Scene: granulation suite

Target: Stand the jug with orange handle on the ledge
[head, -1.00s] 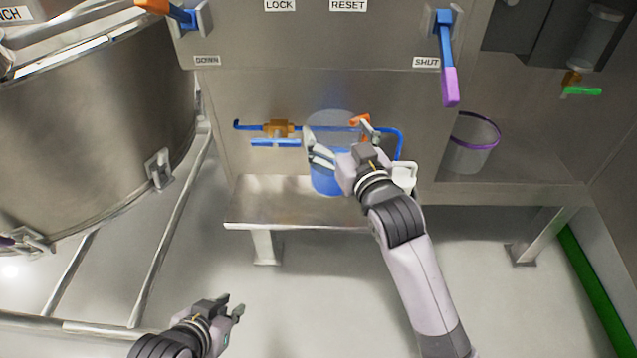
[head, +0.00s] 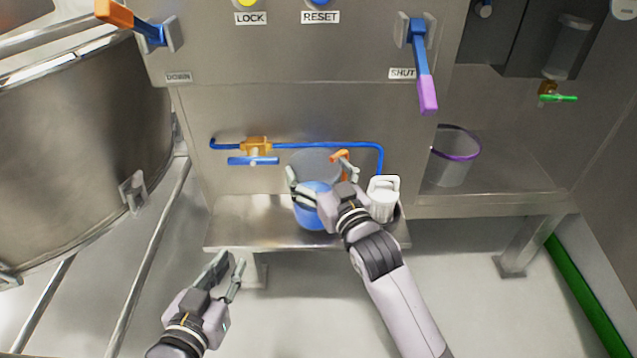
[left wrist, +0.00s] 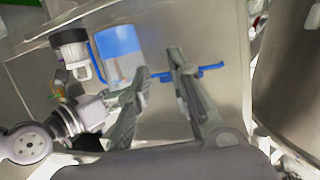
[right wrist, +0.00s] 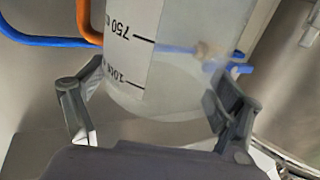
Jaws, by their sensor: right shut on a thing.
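The clear jug with orange handle (head: 313,208) is marked with a volume scale and looks blue in its lower part. In the head view it is upright over the metal ledge (head: 235,228); I cannot tell whether its base touches. My right gripper (head: 321,178) is shut around the jug's sides; the right wrist view shows the jug's clear wall (right wrist: 170,75) between its fingers. The orange handle (head: 341,158) is on the jug's right side. My left gripper (head: 228,265) is open and empty, in front of the ledge's left part.
A white container (head: 383,198) stands on the ledge's right end, close to my right gripper. A blue pipe (head: 325,145) with an orange valve (head: 256,145) runs along the wall behind. A purple-rimmed clear bucket (head: 455,160) stands right. The ledge's left part is clear.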

